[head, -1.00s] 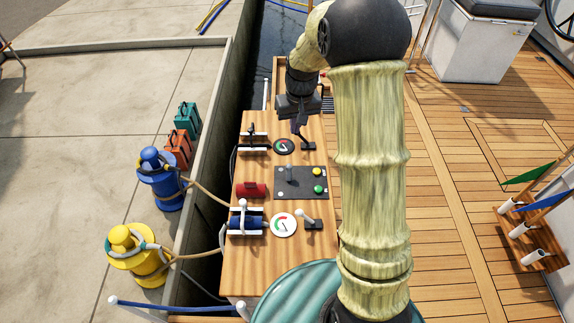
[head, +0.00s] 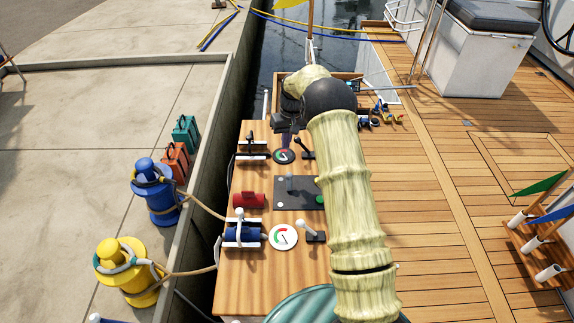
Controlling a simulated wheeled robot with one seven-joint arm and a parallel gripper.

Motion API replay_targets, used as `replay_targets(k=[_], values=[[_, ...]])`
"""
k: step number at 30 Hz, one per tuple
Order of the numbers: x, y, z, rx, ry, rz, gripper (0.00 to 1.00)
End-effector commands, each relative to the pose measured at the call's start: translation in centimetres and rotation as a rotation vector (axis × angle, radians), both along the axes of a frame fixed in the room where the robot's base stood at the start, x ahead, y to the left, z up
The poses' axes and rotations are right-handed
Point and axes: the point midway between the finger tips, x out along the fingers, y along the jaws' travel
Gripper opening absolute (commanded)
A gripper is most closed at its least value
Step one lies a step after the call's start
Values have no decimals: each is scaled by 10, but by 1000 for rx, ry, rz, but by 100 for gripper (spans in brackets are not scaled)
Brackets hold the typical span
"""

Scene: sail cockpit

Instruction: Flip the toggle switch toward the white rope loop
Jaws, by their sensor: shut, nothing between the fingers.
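A dark panel (head: 297,202) lies on the wooden console top. A small grey toggle switch (head: 289,183) stands up from its upper part; its exact tilt is too small to tell. A green button (head: 320,201) is at the panel's right side, partly behind my arm. I cannot make out a certain white rope loop; a pale loop (head: 113,262) circles the yellow bollard at the left.
A black-handled lever (head: 307,149) stands right of the farther gauge, close to my gripper. A white-handled lever (head: 312,233), a nearer gauge (head: 283,236), a red cylinder (head: 249,200) and a blue-drum winch (head: 242,235) share the console (head: 262,275).

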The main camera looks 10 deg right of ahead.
Motion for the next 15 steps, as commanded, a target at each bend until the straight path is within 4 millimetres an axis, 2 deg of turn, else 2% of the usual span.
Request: replay_targets(k=[8, 15], values=[[-1, 2, -25, 0, 3, -1, 0], [-1, 8, -67, 0, 3, 0, 0]])
